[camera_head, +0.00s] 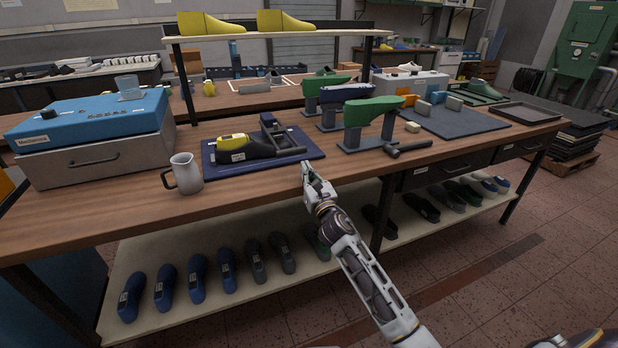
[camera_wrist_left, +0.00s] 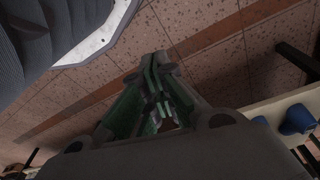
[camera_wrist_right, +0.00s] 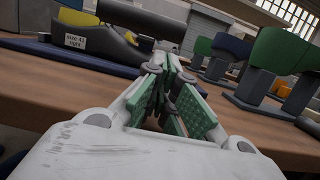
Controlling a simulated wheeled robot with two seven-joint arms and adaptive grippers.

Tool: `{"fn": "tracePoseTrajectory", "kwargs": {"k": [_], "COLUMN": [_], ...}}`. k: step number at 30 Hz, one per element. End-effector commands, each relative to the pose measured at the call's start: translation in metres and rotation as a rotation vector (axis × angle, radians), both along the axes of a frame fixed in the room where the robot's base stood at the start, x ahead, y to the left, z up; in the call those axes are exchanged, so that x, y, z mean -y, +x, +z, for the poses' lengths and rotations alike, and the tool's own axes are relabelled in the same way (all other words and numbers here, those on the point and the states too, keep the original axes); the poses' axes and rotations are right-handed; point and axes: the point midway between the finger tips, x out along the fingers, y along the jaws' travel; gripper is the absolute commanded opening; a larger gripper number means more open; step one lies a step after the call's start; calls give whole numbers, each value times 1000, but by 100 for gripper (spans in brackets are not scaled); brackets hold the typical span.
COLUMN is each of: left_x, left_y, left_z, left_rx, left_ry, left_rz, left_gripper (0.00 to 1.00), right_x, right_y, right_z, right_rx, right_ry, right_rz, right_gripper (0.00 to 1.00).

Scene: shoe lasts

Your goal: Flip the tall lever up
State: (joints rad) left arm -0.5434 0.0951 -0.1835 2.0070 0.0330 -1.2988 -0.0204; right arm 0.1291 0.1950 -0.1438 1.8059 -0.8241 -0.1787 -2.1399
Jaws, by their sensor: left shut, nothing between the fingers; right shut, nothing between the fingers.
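A dark fixture (camera_head: 273,140) with an upright block and a bar ending in a dark handle sits on a blue mat (camera_head: 222,174). I cannot tell for sure which part is the tall lever; a thick dark cylinder (camera_wrist_right: 145,22) shows beyond my fingers in the right wrist view. A yellow and black last (camera_head: 240,150) lies beside the fixture; its label reads "Size 41 right". My right gripper (camera_head: 306,166) is shut and empty at the table's front edge, near the mat's front right corner. My left gripper (camera_wrist_left: 156,75) is shut and empty above the floor.
Green and blue lasts on stands (camera_head: 370,120) and a hammer (camera_head: 407,148) lie to the right. Several shoes fill the lower shelf (camera_head: 200,315).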

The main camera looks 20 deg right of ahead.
Motion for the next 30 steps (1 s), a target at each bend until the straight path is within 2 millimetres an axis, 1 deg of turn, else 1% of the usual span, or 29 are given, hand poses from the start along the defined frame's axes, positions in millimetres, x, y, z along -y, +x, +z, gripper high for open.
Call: {"fn": "tracePoseTrajectory", "kwargs": {"k": [9, 15, 21, 30], "left_x": [0, 1, 2, 2], "left_y": [1, 1, 3, 3], "left_z": [1, 3, 7, 7], "left_rx": [3, 5, 14, 13], "left_ry": [-2, -3, -6, -6], "left_rz": [0, 0, 0, -1], "left_gripper": [0, 0, 0, 0], "right_x": [-1, -1, -2, -2], "right_y": [25, 38, 44, 45], "right_z": [6, 9, 11, 11], "right_rx": [1, 0, 0, 0], "right_ry": [0, 1, 0, 0], "right_rz": [0, 0, 0, 0], "right_gripper": [0, 0, 0, 0]}}
